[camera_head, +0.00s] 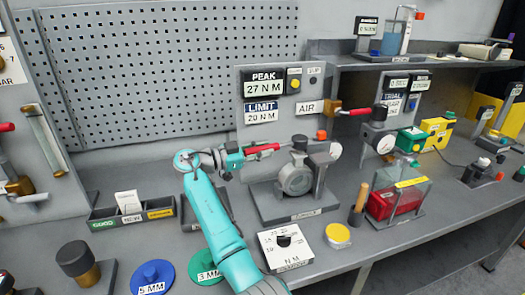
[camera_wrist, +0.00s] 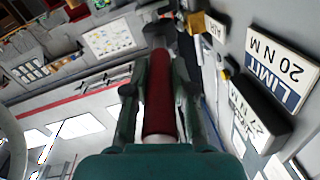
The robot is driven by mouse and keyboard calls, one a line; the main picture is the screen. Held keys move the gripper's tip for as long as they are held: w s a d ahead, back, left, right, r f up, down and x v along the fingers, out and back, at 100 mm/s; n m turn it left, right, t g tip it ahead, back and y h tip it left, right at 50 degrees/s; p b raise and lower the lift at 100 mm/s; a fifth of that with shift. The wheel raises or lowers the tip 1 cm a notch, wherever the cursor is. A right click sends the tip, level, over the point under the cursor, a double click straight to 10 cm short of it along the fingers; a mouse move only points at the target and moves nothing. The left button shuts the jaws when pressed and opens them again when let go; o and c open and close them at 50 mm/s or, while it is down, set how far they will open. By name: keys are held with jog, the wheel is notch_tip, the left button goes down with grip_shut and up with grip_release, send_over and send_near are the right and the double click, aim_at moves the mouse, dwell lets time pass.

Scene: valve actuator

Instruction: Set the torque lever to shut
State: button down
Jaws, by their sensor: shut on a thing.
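The torque lever has a red grip (camera_head: 263,148) that points left from the top of the grey valve body (camera_head: 295,178) on its stand. The lever lies roughly level in the head view. My gripper (camera_head: 240,156) is at the lever's left end, shut on the red grip. In the wrist view the red grip (camera_wrist: 160,95) lies lengthwise between the two fingers of my gripper (camera_wrist: 158,75). The fingers hide part of its sides. The "shut" mark cannot be made out.
A panel behind the valve reads PEAK 27 N M (camera_head: 264,83) and LIMIT 20 N M. A second red-handled lever (camera_head: 358,111), by the AIR label (camera_head: 307,107), is to the right. A white N M box (camera_head: 286,246) and yellow disc (camera_head: 338,235) are in front.

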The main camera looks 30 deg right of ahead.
jog(key=shift+w+d+m+g, duration=0.15)
jog(key=shift+w+m+g, duration=0.15)
jog(key=shift+w+g, duration=0.3)
jog(key=c, duration=1)
grip_release()
jog(key=shift+f, duration=0.1)
jog(key=shift+o, duration=0.2)
jog(key=v, duration=1.2)
jog(key=shift+r, duration=0.25)
